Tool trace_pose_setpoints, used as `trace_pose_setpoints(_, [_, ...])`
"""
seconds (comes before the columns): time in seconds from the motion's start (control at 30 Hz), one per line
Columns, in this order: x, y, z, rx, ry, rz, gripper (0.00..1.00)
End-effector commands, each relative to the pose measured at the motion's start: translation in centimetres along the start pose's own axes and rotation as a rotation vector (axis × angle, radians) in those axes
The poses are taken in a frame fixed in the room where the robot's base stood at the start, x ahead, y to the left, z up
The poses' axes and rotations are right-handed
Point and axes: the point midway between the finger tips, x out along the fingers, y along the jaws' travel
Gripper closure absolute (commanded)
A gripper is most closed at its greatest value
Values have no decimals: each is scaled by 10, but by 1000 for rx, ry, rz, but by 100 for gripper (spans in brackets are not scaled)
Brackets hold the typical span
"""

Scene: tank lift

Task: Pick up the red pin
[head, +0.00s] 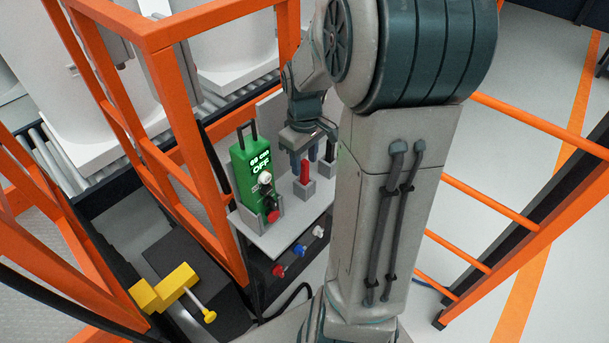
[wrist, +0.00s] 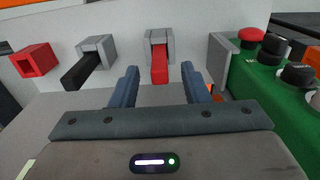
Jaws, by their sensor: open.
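My arm hides part of the shelf's right side.
A black pin (wrist: 84,70) sits in a neighbouring grey holder (wrist: 98,46). A red square holder (wrist: 36,61) is farther left. The green control box (head: 250,175), showing OFF, stands close by. Orange rails (head: 205,165) enclose the left side.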

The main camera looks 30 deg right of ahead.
Motion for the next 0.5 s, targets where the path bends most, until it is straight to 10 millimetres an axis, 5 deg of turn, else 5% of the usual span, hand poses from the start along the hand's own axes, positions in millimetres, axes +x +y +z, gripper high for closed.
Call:
trace_pose_setpoints(0.2, [23,0,0,0,0,-1,58])
trace_pose_setpoints(0.43, [24,0,0,1,1,1,58])
trace_pose_setpoints(0.5, [24,0,0,1,1,1,78])
